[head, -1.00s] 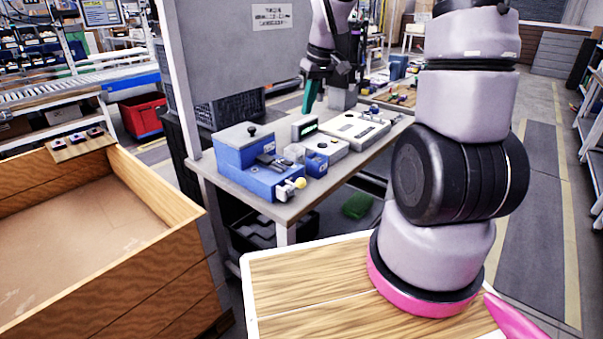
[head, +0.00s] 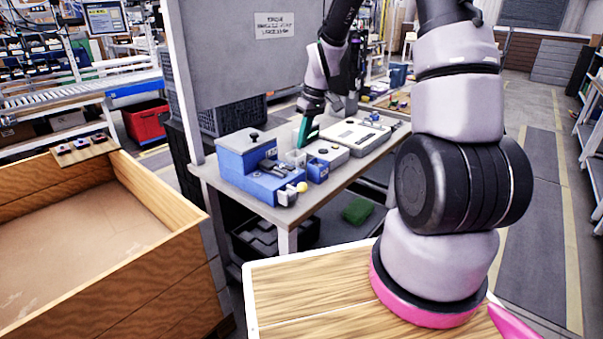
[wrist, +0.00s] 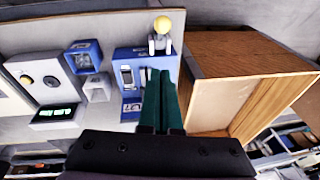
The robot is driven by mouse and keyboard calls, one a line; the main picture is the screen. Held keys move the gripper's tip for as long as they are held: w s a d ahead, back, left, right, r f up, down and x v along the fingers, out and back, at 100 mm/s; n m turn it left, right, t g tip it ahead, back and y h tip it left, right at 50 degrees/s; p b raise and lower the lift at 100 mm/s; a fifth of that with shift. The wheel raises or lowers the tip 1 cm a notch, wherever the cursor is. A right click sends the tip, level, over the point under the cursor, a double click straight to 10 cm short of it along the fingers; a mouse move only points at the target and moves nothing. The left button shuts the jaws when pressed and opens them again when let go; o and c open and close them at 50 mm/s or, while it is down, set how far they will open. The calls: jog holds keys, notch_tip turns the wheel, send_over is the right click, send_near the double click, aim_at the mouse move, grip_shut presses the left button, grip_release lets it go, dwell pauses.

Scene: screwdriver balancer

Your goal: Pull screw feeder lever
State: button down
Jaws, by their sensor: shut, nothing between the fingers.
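The blue screw feeder (head: 245,165) stands at the near left end of the workbench. Its lever ends in a yellow ball knob (head: 303,187) at the feeder's front right. My gripper (head: 301,143) has green fingers, pressed together and empty, above the bench behind the feeder. In the wrist view the shut fingers (wrist: 160,72) point toward the feeder (wrist: 125,62), overlapping its edge in the picture. The yellow knob (wrist: 163,24) lies past the fingertips there, apart from them. The fingers hide part of the feeder's side.
A small blue box (head: 318,170), a white device (head: 326,152) and a large white panel (head: 352,134) stand on the workbench (head: 272,213). A wooden crate (head: 150,255) is at the left. A grey partition (head: 230,60) rises behind the bench.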

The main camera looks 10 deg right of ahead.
send_over(295, 192)
jog(key=w+d, duration=0.1)
jog(key=w, duration=0.1)
jog(key=s+d+x, duration=0.1)
jog(key=x, duration=0.6)
jog(key=f, duration=0.1)
jog(key=s+d+f, duration=0.1)
jog(key=f, duration=0.1)
jog(key=shift+s+d+f, duration=0.1)
jog(key=shift+s+d, duration=0.15)
jog(key=shift+s+f, duration=0.15)
jog(key=shift+f, duration=0.1)
jog(key=shift+d, duration=0.1)
